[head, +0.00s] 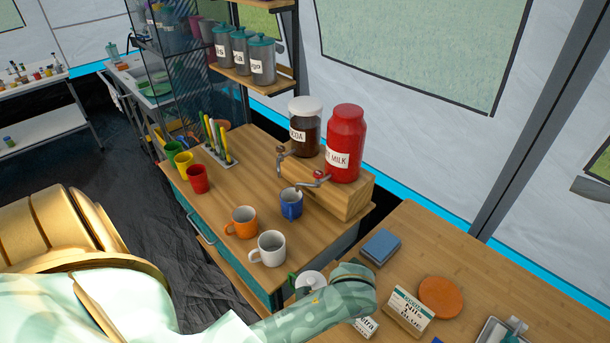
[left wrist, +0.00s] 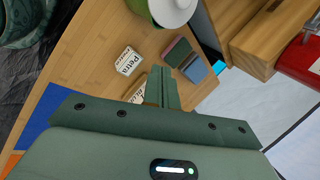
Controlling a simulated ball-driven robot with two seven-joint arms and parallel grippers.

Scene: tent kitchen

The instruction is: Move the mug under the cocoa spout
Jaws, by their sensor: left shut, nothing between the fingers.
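The cocoa jar (head: 305,131) has a white lid and stands on a wooden block, with a metal spout (head: 282,158) at its front. A blue mug (head: 291,204) stands on the counter in front of the block, nearer the red-handled milk spout (head: 317,179) than the cocoa spout. An orange mug (head: 243,223) and a white mug (head: 269,250) stand nearer the counter's front. My left gripper (left wrist: 163,78) is shut and empty above the right-hand table. In the head view my left arm hides its fingertips. My right gripper is not in view.
A red milk jar (head: 345,145) stands beside the cocoa jar. Red, yellow and green cups line the counter's left edge. A white-topped green vessel (head: 311,283), partly hidden by my arm, a blue box (head: 381,246), name cards (head: 409,308) and an orange disc (head: 440,297) are on the right-hand table.

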